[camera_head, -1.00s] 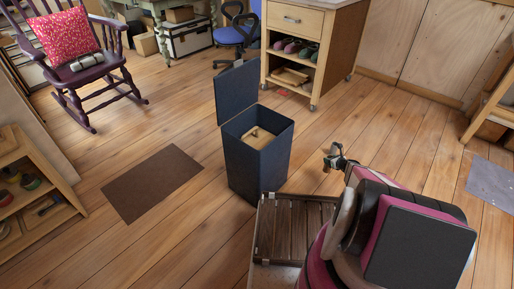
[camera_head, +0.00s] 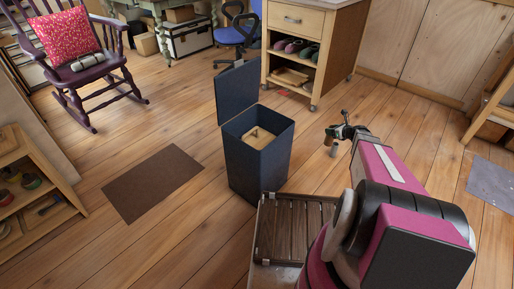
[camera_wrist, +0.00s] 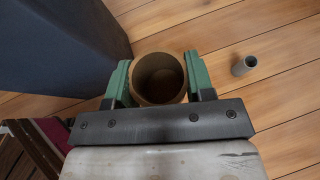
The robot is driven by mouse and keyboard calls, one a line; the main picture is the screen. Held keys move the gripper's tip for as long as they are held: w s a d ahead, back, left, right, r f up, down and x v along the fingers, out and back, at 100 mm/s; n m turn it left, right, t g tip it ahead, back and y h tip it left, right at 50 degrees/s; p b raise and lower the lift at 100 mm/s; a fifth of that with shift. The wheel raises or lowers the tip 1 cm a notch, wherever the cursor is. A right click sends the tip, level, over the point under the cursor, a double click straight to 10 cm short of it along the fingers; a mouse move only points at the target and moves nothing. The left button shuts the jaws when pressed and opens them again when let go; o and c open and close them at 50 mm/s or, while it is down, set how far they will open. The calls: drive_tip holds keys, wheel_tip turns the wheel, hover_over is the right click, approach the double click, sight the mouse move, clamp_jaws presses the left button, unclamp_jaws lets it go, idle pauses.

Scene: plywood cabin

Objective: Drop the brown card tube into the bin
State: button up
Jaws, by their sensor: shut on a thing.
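The brown card tube (camera_wrist: 159,78) is gripped between the green fingers of my gripper (camera_wrist: 160,82); I look at its open round end in the wrist view. In the head view my gripper (camera_head: 334,132) is to the right of the bin, apart from it, and the tube is too small there to make out clearly. The dark blue bin (camera_head: 255,170) stands upright on the floor with its lid (camera_head: 238,91) raised at the back. A tan block-like item (camera_head: 259,138) shows inside. The bin's side (camera_wrist: 60,45) fills the upper left of the wrist view.
A small grey cylinder (camera_wrist: 244,66) is on the plank floor, right of my gripper in the wrist view. A wooden drawer cabinet (camera_head: 333,75) stands behind the bin. A brown mat (camera_head: 153,183) lies left of it. The floor right of the bin is mostly clear.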

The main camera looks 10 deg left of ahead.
drive_tip(key=s+a+r+n+g+y, duration=0.1)
drive_tip(key=s+a+r, duration=0.35)
drive_tip(key=r, duration=0.55)
drive_tip(key=s+a+r+n+g, duration=0.1)
drive_tip(key=s+a+r, duration=0.3)
drive_tip(key=r, duration=0.5)
drive_tip(key=s+a+r+n+g+y, duration=0.1)
drive_tip(key=s+a+r, duration=0.3)
drive_tip(key=r, duration=0.6)
drive_tip(key=w+a+f+n+g+y, duration=0.1)
drive_tip(key=a+f, duration=0.2)
drive_tip(key=a, duration=0.3)
drive_tip(key=w+a+f+n+g, duration=0.1)
drive_tip(key=w+a+f+n, duration=0.1)
drive_tip(key=a, duration=0.4)
drive_tip(key=a+f, duration=0.4)
drive_tip(key=f, duration=0.4)
drive_tip(key=a+f+n+g, duration=0.1)
drive_tip(key=a+f, duration=0.4)
drive_tip(key=f, duration=0.3)
drive_tip(key=shift+w+g+y, duration=0.3)
drive_tip(key=shift+w+y, duration=0.1)
drive_tip(key=shift+w, duration=0.05)
